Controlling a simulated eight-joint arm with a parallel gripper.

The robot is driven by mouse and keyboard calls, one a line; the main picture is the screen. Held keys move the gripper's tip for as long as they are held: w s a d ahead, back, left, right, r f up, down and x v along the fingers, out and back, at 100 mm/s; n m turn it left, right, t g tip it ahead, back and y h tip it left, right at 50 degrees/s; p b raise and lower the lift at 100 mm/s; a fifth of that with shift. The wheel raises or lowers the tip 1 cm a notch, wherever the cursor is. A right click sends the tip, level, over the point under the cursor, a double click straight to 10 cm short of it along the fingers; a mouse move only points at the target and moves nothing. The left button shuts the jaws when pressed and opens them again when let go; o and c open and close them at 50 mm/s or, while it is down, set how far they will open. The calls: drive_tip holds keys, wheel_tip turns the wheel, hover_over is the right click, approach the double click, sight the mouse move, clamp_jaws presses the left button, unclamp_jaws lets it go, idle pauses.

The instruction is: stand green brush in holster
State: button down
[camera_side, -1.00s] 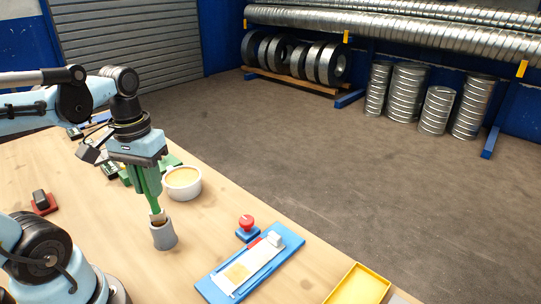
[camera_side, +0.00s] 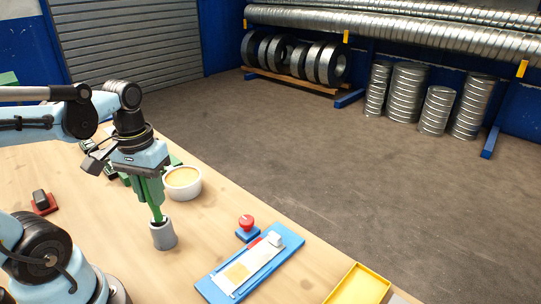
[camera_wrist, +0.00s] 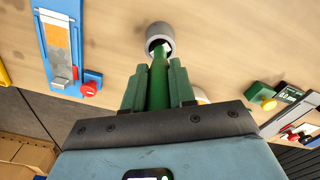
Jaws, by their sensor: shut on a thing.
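The green brush (camera_side: 157,211) hangs close to upright below my gripper (camera_side: 150,190), which is shut on its handle. The brush's lower end is inside the mouth of the grey cylindrical holster (camera_side: 164,238), so its bristles are mostly hidden. The holster stands upright on the wooden table. In the wrist view the green brush (camera_wrist: 158,85) runs between the green fingers of my gripper (camera_wrist: 157,72) to the round holster (camera_wrist: 154,30). I cannot tell whether the brush touches the holster's bottom.
A white cup with tan contents (camera_side: 183,180) stands close behind the gripper. A blue board (camera_side: 215,284) and a red button on a blue base (camera_side: 246,224) lie to the right. A yellow tray (camera_side: 358,284) is at the front right. A dark-handled red block (camera_side: 43,202) sits left.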

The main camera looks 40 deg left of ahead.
drive_tip(key=shift+f, duration=0.3)
drive_tip(key=c, duration=0.8)
unclamp_jaws()
drive_tip(key=shift+c, duration=0.2)
drive_tip(key=shift+r, duration=0.15)
wheel_tip(320, 180, up, 12)
drive_tip(key=shift+f, duration=0.1)
